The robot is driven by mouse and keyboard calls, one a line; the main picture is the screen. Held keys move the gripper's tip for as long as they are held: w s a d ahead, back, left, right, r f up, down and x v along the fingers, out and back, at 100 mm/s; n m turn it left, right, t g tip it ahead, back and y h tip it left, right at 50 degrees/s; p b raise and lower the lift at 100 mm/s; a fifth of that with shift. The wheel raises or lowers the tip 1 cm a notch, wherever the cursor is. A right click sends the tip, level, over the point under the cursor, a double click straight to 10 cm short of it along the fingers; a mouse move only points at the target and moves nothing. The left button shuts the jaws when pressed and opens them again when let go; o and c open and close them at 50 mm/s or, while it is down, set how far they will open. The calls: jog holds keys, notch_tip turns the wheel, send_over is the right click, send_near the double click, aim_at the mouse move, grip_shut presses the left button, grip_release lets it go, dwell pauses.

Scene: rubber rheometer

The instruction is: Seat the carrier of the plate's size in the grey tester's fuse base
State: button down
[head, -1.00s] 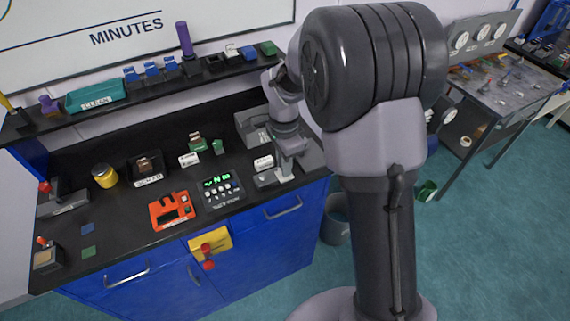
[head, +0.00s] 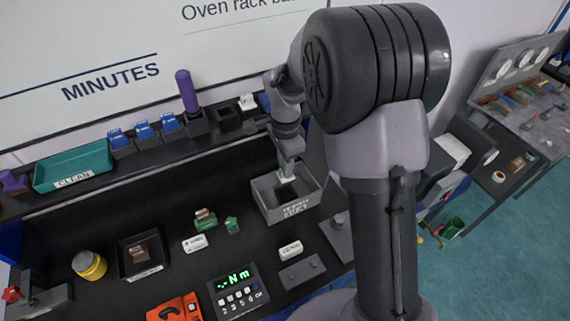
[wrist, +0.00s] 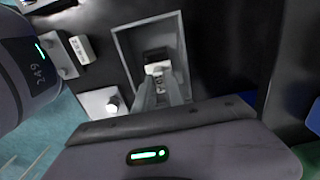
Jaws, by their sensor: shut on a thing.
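My gripper (head: 284,178) points down into an open grey tray (head: 262,205) on the black bench; the tray's front label is too small to read surely. In the wrist view my fingers (wrist: 160,92) are shut on a small piece inside the tray (wrist: 126,50). A white-and-dark piece (wrist: 157,68) shows at the fingertips; I cannot tell whether it is the carrier or what size it is. A low grey block (head: 302,271) and a grey plate with a knob (head: 339,232) stand in front of the tray. I cannot make out which part is the fuse base.
A dark meter with a green display (head: 238,291), an orange device (head: 175,308), a labelled black tray (head: 122,262), a yellow jar (head: 89,265) and small green pieces (head: 205,220) stand on the bench. Blue pieces (head: 145,130) and a teal tray (head: 72,168) line the shelf.

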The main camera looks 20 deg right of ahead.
aim_at(286, 183)
jog(key=shift+s, duration=0.45)
notch_tip(286, 183, down, 4)
jog(key=b, duration=0.4)
jog(key=shift+w+f, duration=0.1)
jog(key=shift+w, duration=0.05)
jog(key=shift+f+b, duration=0.1)
jog(key=shift+b, duration=0.2)
dwell(0.4)
jog(key=shift+f+b, duration=1)
jog(key=shift+f, duration=0.2)
jog(key=c, duration=1.3)
grip_release()
jog(key=shift+c, duration=0.2)
jog(key=shift+r, duration=0.1)
notch_tip(286, 183, up, 5)
jog(key=p, duration=0.4)
